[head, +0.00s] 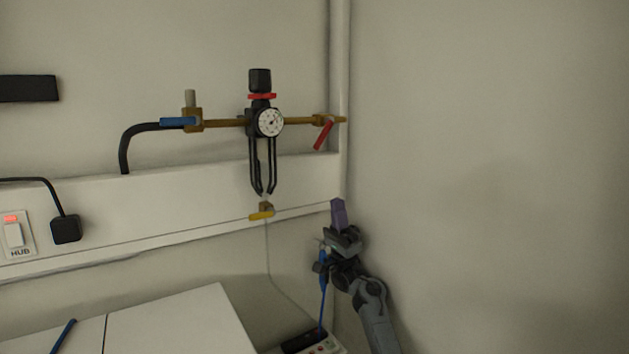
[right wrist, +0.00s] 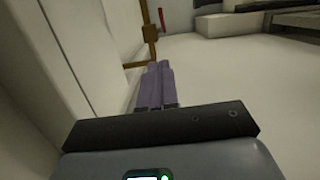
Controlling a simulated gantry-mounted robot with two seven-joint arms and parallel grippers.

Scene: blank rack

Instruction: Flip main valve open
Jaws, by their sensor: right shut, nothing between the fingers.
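A brass pipe (head: 222,123) runs along the wall with a round gauge (head: 270,122) at its middle. A valve with a red lever (head: 323,134) sits at its right end, the lever slanting down to the left. A blue lever (head: 178,121) lies level along the pipe at the left. A yellow lever (head: 261,215) sits below the gauge. I cannot tell which is the main valve. My right gripper (head: 338,203) is shut and empty, below the red lever and apart from it. Its closed fingers (right wrist: 156,72) point toward brass fittings and a red lever (right wrist: 161,19).
A white wall ledge (head: 180,204) runs behind the pipework, meeting a corner post (head: 339,90). A white cabinet top (head: 170,318) is at lower left. A blue cable (head: 322,300) hangs beside my right wrist. The right wall is bare.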

